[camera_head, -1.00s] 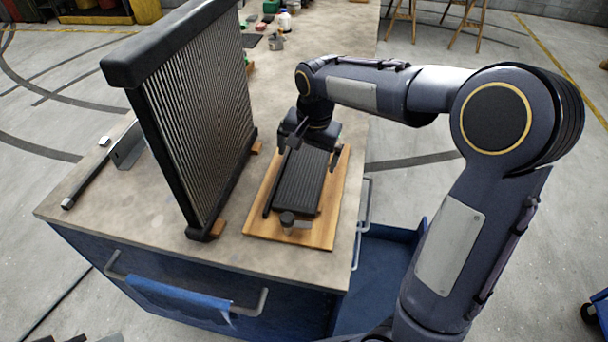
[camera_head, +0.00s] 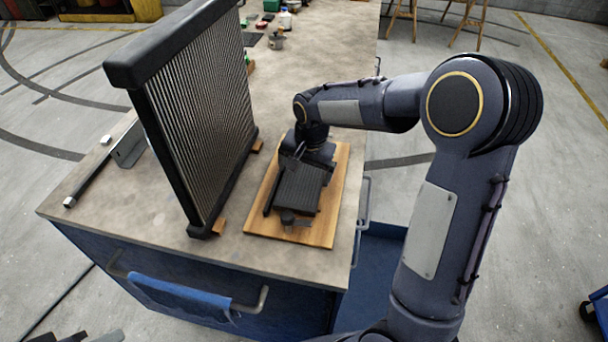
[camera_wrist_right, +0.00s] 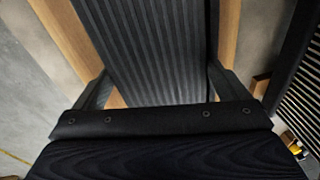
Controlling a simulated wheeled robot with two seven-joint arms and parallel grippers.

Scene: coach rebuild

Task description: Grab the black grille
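The black grille (camera_head: 299,188) is a ribbed dark panel lying over a wooden board (camera_head: 322,225) on the workbench. My right gripper (camera_head: 308,163) is low over its far end, pointing down, and covers that end. In the right wrist view the grille (camera_wrist_right: 155,45) runs between the two fingers of my right gripper (camera_wrist_right: 162,75). One finger is at each long edge, with wood showing between the left finger and the grille near the palm. Firm contact cannot be made out.
A tall radiator (camera_head: 200,110) stands upright on the bench (camera_head: 140,205), left of the board. A metal bracket (camera_head: 128,145) and a bar (camera_head: 88,183) lie at the left edge. Small items, including a metal pot (camera_head: 277,41), stand at the far end.

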